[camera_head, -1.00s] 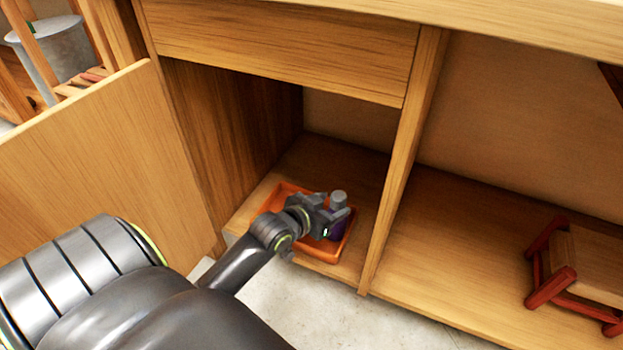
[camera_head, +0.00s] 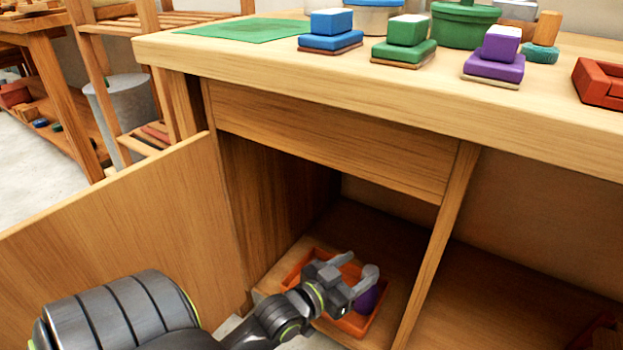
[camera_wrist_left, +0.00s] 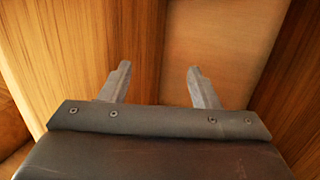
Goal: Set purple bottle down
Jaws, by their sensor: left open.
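The purple bottle (camera_head: 367,300) is in the orange tray (camera_head: 292,268) on the cabinet's lower shelf. Only part of its purple body shows in the head view, behind my left gripper. My left gripper (camera_head: 358,273) is open, in front of and above the bottle, with nothing seen between its fingers. The left wrist view shows both fingers (camera_wrist_left: 160,85) spread apart and empty, facing the wooden inside of the cabinet. The bottle does not show there. My right gripper is not in view.
An open cabinet door (camera_head: 130,225) stands to the left of my left arm. A divider (camera_head: 437,245) bounds the compartment on the right, and a drawer front (camera_head: 330,140) hangs above. The tabletop holds blue, green and purple blocks (camera_head: 495,66).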

